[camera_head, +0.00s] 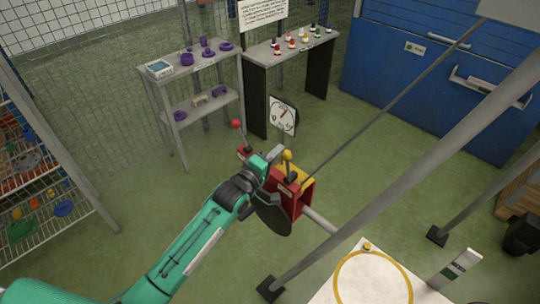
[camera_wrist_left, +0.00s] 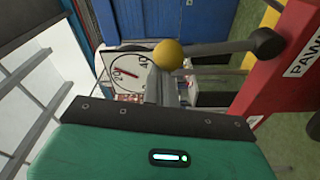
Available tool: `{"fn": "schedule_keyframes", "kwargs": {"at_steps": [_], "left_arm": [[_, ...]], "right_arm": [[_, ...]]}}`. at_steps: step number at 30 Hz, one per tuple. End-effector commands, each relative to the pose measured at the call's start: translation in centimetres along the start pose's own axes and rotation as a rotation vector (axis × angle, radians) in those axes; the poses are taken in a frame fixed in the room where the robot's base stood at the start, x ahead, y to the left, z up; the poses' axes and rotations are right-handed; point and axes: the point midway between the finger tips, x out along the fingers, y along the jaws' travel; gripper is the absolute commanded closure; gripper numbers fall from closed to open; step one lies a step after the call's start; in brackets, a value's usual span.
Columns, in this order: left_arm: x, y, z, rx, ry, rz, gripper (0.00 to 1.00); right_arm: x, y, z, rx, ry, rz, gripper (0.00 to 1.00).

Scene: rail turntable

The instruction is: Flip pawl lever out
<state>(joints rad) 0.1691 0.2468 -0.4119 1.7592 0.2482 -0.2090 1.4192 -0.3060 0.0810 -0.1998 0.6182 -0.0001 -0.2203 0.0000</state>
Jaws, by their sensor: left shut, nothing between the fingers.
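The pawl lever has a yellow ball knob (camera_head: 287,155) and stands up from the red housing (camera_head: 302,200) in the head view. In the wrist view, its yellow knob (camera_wrist_left: 170,54) joins a grey rod running right to a black hub on the red housing (camera_wrist_left: 290,85), which bears a partly visible "PAWL" label. My left gripper (camera_head: 277,153) is shut and empty, just left of the knob. In the wrist view, my left gripper's fingertips (camera_wrist_left: 160,76) appear right at the knob; I cannot tell whether they touch it. My right gripper is not in view.
A red-knobbed lever (camera_head: 236,124) stands left of the housing. A dial gauge (camera_head: 283,115) stands behind. A grey post (camera_head: 400,165) slants across the right, and a white table with a yellow ring (camera_head: 345,268) is at the front.

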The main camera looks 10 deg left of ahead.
Motion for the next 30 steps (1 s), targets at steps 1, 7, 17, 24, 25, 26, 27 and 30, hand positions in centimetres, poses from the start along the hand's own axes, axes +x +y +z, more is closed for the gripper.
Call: {"fn": "schedule_keyframes", "kwargs": {"at_steps": [1, 7, 17, 24, 25, 26, 27, 30], "left_arm": [[0.0, 0.5, 0.5, 0.040, -0.001, 0.007, 1.00], [-0.3, 1.2, 2.5, 0.229, -0.001, 0.034, 1.00], [-0.8, 1.7, 5.4, 0.498, -0.001, 0.073, 1.00], [-1.0, 1.7, 6.7, 0.623, 0.000, 0.091, 1.00], [-1.0, 1.7, 6.8, 0.633, 0.000, 0.092, 1.00], [-1.0, 1.7, 7.0, 0.642, 0.000, 0.094, 1.00], [-1.0, 1.6, 7.1, 0.653, 0.000, 0.095, 1.00], [-1.1, 1.6, 7.3, 0.673, 0.000, 0.098, 1.00]], "right_arm": [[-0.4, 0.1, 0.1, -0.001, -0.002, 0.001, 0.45], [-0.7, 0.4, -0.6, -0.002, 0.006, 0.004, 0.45], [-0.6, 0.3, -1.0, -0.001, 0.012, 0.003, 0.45], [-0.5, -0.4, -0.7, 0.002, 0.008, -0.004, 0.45], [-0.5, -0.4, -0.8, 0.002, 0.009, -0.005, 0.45], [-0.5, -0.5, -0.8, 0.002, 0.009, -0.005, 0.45], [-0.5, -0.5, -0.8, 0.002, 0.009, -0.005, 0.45], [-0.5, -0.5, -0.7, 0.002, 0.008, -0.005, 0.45]]}}
